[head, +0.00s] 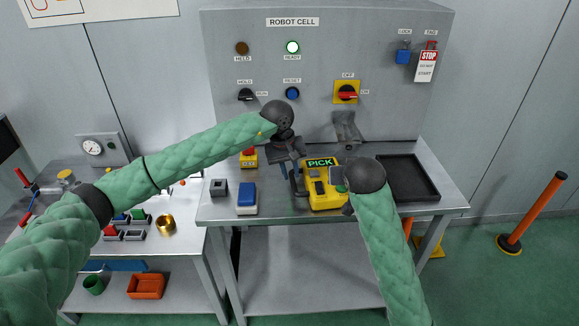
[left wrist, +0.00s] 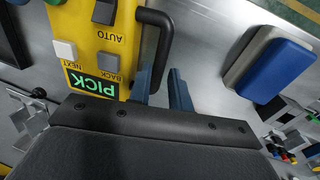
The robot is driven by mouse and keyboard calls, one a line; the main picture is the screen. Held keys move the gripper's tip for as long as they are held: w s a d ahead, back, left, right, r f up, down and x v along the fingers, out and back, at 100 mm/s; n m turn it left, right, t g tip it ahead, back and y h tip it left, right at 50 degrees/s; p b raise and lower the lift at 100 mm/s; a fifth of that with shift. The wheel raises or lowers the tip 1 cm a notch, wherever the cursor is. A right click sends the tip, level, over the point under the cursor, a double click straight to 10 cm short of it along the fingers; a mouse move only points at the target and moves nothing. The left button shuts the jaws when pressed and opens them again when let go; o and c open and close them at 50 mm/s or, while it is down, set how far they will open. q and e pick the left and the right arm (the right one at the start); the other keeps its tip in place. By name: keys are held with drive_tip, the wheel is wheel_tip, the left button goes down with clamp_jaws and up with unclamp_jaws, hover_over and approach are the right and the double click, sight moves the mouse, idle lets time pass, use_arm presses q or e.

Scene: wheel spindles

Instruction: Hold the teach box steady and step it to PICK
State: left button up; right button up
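The yellow teach box (head: 325,199) stands on the grey bench; its green screen (head: 320,162) reads PICK. The left wrist view shows the screen (left wrist: 92,82) upside down, a pale NEXT button (left wrist: 65,50), a grey BACK button (left wrist: 108,62) and an AUTO label. A black handle (left wrist: 163,40) runs along the box's side. My left gripper (left wrist: 163,85) has its blue fingers apart at the handle, with a gap showing; firm contact is not visible. My right gripper (head: 342,180) is at the box's right side, its fingers mostly hidden by its wrist.
A black tray (head: 433,196) lies right of the box. A blue-and-white block (head: 247,197), a dark grey block (head: 219,187) and a small yellow box with a red button (head: 248,158) are to the left. The control panel (head: 320,120) rises behind.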

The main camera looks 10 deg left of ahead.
sight(293, 181)
use_arm(q)
drive_tip(key=f, duration=0.2)
drive_tip(key=d+f, duration=0.1)
drive_tip(key=f, duration=0.2)
drive_tip(key=shift+w+f, duration=0.1)
drive_tip(key=shift+f, duration=0.25)
drive_tip(key=shift+c, duration=0.4)
clamp_jaws()
idle(1.7)
